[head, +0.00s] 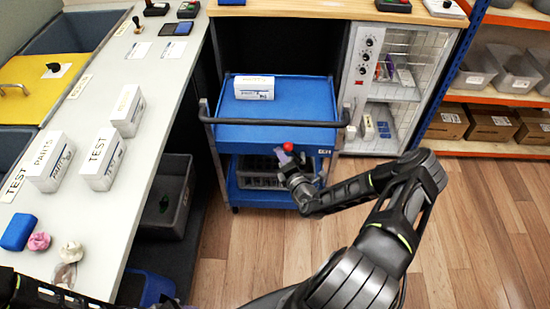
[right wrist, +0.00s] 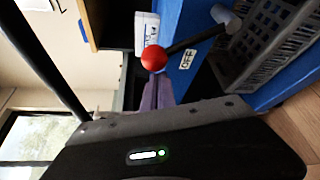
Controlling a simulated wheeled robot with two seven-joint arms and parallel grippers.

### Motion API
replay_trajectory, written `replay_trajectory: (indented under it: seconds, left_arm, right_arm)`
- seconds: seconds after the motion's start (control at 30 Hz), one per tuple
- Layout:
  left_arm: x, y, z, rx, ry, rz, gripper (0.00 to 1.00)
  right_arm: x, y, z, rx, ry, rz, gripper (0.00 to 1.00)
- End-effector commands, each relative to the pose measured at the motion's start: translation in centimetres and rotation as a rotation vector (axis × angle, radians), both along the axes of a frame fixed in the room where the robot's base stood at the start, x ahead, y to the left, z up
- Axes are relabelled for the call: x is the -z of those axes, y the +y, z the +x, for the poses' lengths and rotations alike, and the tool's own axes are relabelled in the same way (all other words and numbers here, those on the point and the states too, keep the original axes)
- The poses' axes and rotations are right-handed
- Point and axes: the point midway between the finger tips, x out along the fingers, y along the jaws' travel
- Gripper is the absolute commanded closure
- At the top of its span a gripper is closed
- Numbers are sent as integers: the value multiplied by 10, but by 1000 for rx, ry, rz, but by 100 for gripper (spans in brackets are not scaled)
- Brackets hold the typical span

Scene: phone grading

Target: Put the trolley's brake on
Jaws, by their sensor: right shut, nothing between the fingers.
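The blue trolley (head: 235,135) stands in the gap between the bench and a cabinet, with a black push bar (head: 270,122) along its near side. Its brake lever ends in a red ball knob (head: 288,146), which also shows in the right wrist view (right wrist: 154,58). In that view the dark lever runs from the knob to a grey pivot, beside a label (right wrist: 188,59) reading OFF. My right gripper (head: 284,158) is shut and empty, its fingertips right at the knob; I cannot tell whether they touch it. My left gripper is not in view.
A white box (head: 254,88) lies on the trolley's top shelf, and a grey crate (right wrist: 262,45) sits on its lower shelf. The bench (head: 130,190) on the left holds white boxes. A glass cabinet (head: 390,90) stands to the right. The wooden floor in front is clear.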

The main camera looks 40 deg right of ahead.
Motion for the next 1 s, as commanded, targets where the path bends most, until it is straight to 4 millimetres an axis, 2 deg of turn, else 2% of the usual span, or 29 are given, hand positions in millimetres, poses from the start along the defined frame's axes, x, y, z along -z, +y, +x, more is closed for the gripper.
replay_trajectory:
  seconds: [0.67,1.0]
  left_arm:
    - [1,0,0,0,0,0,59]
    - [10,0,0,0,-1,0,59]
  right_arm:
    - [-3,-5,-2,0,-18,22,100]
    - [-13,-14,2,0,-120,154,100]
